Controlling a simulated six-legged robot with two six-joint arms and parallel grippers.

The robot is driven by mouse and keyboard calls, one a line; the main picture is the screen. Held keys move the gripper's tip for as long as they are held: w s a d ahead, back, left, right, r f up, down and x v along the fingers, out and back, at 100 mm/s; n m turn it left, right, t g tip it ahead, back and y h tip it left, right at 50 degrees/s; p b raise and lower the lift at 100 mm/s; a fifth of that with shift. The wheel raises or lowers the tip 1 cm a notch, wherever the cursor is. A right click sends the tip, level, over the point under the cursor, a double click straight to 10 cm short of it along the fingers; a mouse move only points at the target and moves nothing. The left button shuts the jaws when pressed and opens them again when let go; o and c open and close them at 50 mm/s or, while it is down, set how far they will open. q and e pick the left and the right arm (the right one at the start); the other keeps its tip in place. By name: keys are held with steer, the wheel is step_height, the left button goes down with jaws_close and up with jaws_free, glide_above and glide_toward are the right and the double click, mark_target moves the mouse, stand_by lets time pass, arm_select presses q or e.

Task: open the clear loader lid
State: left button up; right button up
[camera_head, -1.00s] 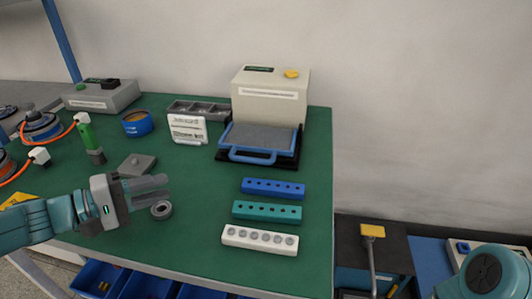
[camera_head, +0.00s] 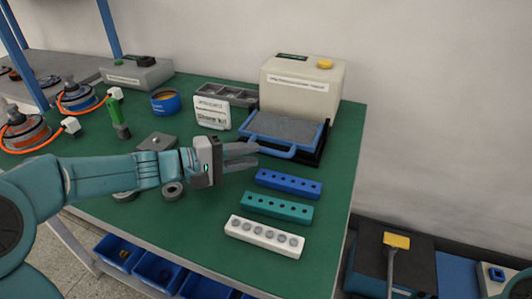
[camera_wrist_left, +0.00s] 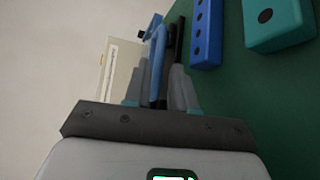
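The loader (camera_head: 303,88) is a beige box with a yellow button at the back of the green table. Its lid (camera_head: 285,128) is a blue-framed grey panel lying low in front of the box, with a blue handle (camera_head: 268,150) at its front edge. My left gripper (camera_head: 258,155) is open, its fingertips pointing right at the handle's near left side. In the left wrist view the blue handle (camera_wrist_left: 157,65) shows between the two fingers (camera_wrist_left: 157,90); I cannot tell whether they touch it. My right gripper is out of view.
Blue (camera_head: 289,184), teal (camera_head: 277,207) and white (camera_head: 264,237) hole blocks lie in front of the loader. Grey rings (camera_head: 172,191) lie under my left arm. The table ends at right.

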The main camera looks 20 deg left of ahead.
mark_target(267, 152)
arm_select(q)
steer(key=shift+x, duration=2.3)
